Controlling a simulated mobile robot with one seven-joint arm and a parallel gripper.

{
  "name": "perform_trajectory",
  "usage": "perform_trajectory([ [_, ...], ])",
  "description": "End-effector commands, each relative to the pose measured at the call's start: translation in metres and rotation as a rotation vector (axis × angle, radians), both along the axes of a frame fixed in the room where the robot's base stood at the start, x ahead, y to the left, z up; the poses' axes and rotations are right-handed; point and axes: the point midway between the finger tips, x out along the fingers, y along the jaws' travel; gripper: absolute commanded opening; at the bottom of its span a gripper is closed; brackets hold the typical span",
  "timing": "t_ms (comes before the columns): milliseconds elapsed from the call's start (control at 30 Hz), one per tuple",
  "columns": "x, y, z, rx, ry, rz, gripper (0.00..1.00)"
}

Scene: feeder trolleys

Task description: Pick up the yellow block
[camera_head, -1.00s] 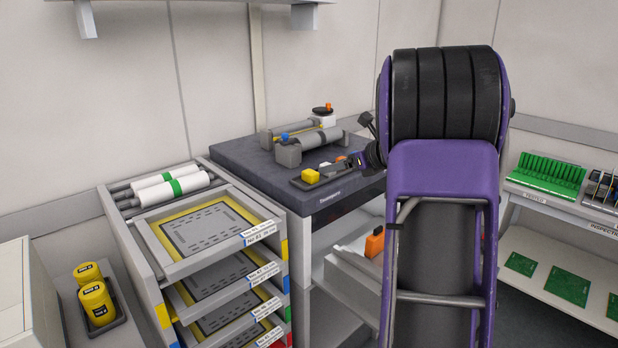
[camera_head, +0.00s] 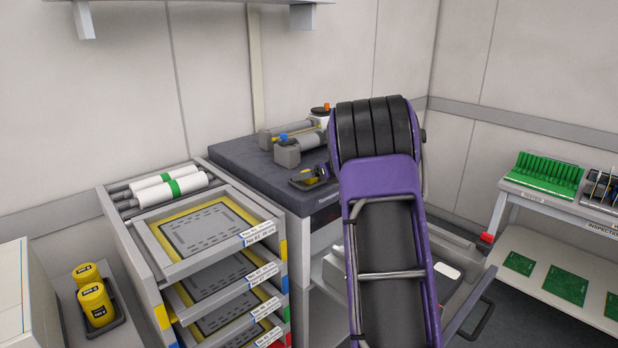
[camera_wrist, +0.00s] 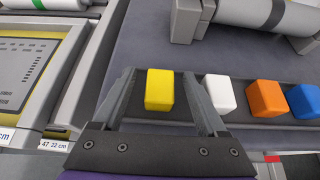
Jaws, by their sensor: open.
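The yellow block (camera_wrist: 160,90) stands at the left end of a dark tray (camera_wrist: 285,138) in the wrist view. My gripper (camera_wrist: 158,80) is open, with one finger on each side of the yellow block. A narrow gap shows on each side, and the fingers do not appear closed on it. In the head view, only a little of the yellow block (camera_head: 308,182) shows beside my gripper (camera_head: 315,175). My arm hides much of the tray there.
A white block (camera_wrist: 220,93), an orange block (camera_wrist: 266,98) and a blue block (camera_wrist: 303,101) stand in a row to the right. Grey cylinders on brackets (camera_head: 288,155) lie behind the tray. A rack of framed stencils (camera_head: 208,228) stands to the left.

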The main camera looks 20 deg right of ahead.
Motion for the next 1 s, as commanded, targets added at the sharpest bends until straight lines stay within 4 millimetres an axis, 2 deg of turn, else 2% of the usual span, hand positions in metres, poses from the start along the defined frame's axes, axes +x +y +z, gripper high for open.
perform_trajectory([
  [167, 0.0, 0.0, 0.0, 0.0, 0.0, -0.001, 0.75],
  [500, 0.0, 0.0, 0.0, 0.0, 0.0, 0.0, 0.14],
  [600, 0.0, 0.0, 0.0, 0.0, 0.0, 0.0, 0.0],
  [867, 0.0, 0.0, 0.001, 0.0, -0.001, -0.001, 0.0],
  [1000, 0.0, 0.0, 0.012, -0.001, -0.002, 0.0, 0.0],
])
